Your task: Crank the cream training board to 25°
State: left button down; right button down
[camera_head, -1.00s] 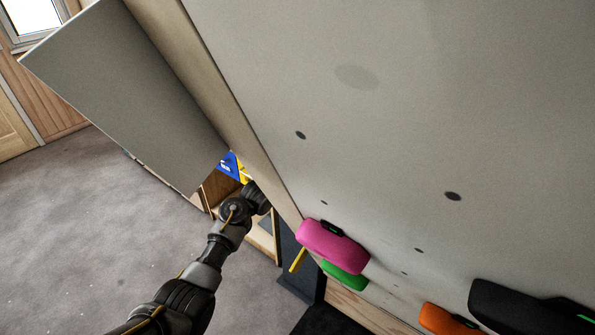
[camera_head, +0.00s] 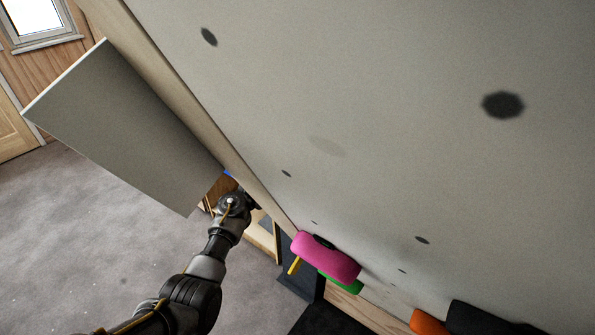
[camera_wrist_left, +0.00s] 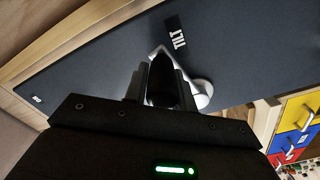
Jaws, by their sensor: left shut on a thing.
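The large board (camera_head: 400,80), pale grey-cream with dark bolt holes, fills the right of the head view and leans over my arm. In the left wrist view a dark panel (camera_wrist_left: 100,80) carries a "TILT" label (camera_wrist_left: 177,33). A silver crank (camera_wrist_left: 203,92) is in front of that panel, beside the label. My left gripper (camera_wrist_left: 160,82) is shut on the crank, whose grip is mostly hidden between the dark fingers. In the head view my left arm reaches to the board's lower left edge, and its gripper (camera_head: 250,199) is partly hidden. My right gripper is not in view.
A grey panel (camera_head: 125,125) stands left of the arm. Pink (camera_head: 325,257), green (camera_head: 345,284), orange (camera_head: 428,323) and black (camera_head: 490,318) holds sit along the board's lower part. Yellow, blue and red boxes (camera_wrist_left: 295,125) are right in the wrist view. Carpet (camera_head: 90,240) is open at left.

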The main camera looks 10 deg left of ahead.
pick_arm(q)
jog(key=shift+w+a+r+t, duration=0.15)
jog(key=shift+r+t, duration=0.05)
jog(key=shift+r, duration=0.4)
jog(key=shift+w+a+r+t, duration=0.1)
jog(key=shift+r+t, duration=0.1)
jog(key=shift+r, duration=0.4)
jog(key=c, duration=1.6)
grip_release()
jog(key=shift+s+d+f, duration=0.15)
jog(key=shift+d+f, duration=0.05)
jog(key=o, duration=0.5)
jog(key=shift+f, duration=0.25)
jog(key=shift+c, duration=0.2)
jog(key=shift+s, duration=0.15)
